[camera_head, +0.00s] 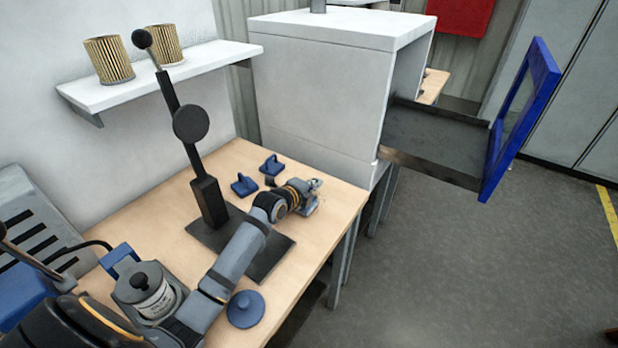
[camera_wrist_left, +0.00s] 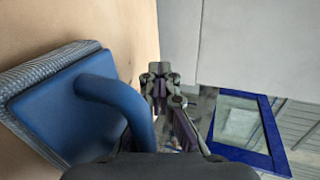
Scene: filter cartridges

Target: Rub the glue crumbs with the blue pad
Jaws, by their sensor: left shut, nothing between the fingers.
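In the left wrist view a blue pad (camera_wrist_left: 65,105) with a grey ribbed face and a blue handle fills the left side, close to the shut fingers (camera_wrist_left: 162,82). I cannot tell which pad this is. I cannot make out any glue crumbs. My right gripper is not in view.
A black lever stand (camera_head: 205,200) rises from the wooden bench (camera_head: 330,210). A blue round lid (camera_head: 246,309) and a grey canister (camera_head: 150,290) are at the front. A white cabinet (camera_head: 320,85) with an open blue-framed door (camera_head: 545,70) stands behind. Filters (camera_head: 108,60) sit on a shelf.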

